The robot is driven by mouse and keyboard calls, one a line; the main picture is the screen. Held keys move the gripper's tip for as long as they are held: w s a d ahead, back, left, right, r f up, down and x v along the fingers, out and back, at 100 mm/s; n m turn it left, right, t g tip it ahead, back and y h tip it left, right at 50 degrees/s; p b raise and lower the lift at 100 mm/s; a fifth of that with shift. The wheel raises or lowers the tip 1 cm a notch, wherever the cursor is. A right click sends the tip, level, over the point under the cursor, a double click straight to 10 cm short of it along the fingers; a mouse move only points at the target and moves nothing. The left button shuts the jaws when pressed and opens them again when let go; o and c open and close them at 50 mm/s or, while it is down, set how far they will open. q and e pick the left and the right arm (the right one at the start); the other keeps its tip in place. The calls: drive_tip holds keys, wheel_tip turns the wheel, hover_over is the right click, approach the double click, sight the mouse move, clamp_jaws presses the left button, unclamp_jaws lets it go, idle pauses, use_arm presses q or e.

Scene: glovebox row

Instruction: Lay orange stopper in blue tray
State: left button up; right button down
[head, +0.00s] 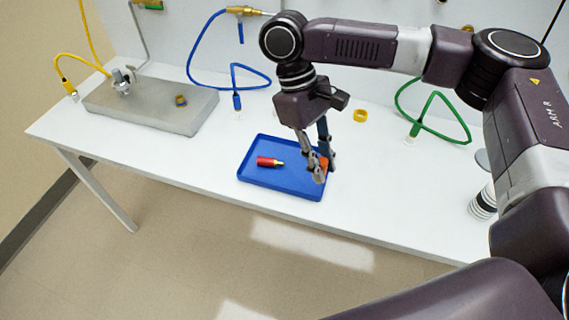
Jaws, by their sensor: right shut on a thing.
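The blue tray (262,181) lies on the white table and holds a red cylinder with a brass tip (269,162). My right gripper (322,174) points down over the tray's right end. It is shut on the orange stopper (324,163), which is partly hidden behind the fingers. I cannot tell whether the stopper touches the tray floor. My left gripper is not in view.
A grey slab (150,107) with a small ring on it sits at the table's left. A yellow ring (360,116) lies behind the tray. Blue (215,82), green (437,133) and yellow hoses run along the back. The table (185,160) is clear left of the tray.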

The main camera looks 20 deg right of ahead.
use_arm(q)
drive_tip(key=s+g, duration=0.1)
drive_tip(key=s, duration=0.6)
use_arm(e)
drive_tip(key=w+r+n+t+h, duration=0.2)
drive_tip(key=w+n, duration=0.3)
drive_tip(key=n, duration=0.1)
wheel_tip(320, 180, up, 6)
drive_tip(key=n+t+b, duration=0.1)
drive_tip(key=n+t, duration=0.3)
drive_tip(key=n, duration=0.7)
hover_over(297, 170)
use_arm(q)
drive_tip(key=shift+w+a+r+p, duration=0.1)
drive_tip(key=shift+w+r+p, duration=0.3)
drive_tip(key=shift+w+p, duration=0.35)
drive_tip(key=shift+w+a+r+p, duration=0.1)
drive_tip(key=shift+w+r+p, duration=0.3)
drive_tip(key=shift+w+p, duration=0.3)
use_arm(e)
drive_tip(key=shift+f, duration=10)
drive_tip(key=shift+f, duration=0.1)
drive_tip(key=c, duration=1.8)
unclamp_jaws()
